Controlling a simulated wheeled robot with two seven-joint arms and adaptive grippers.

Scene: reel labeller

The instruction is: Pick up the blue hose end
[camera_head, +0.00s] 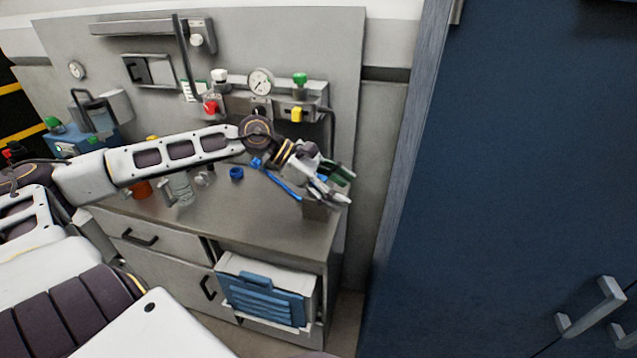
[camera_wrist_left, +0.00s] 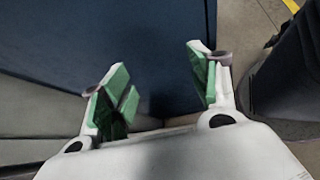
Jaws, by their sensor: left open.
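A blue hose (camera_head: 282,184) lies on the grey bench top, running from a blue end piece (camera_head: 256,163) down to the right, where my left gripper partly hides it. My left arm reaches across from the left over the bench. My left gripper (camera_head: 346,186) is open at the bench's right end, past the hose, with nothing seen between its fingers. In the left wrist view the green-padded fingers (camera_wrist_left: 162,92) stand wide apart and no hose shows. My right gripper is not in view.
A blue ring-shaped piece (camera_head: 236,173) and clear jars (camera_head: 181,188) stand on the bench top (camera_head: 265,225). Gauges and valves (camera_head: 260,82) line the back panel. A large blue cabinet (camera_head: 510,170) stands at right.

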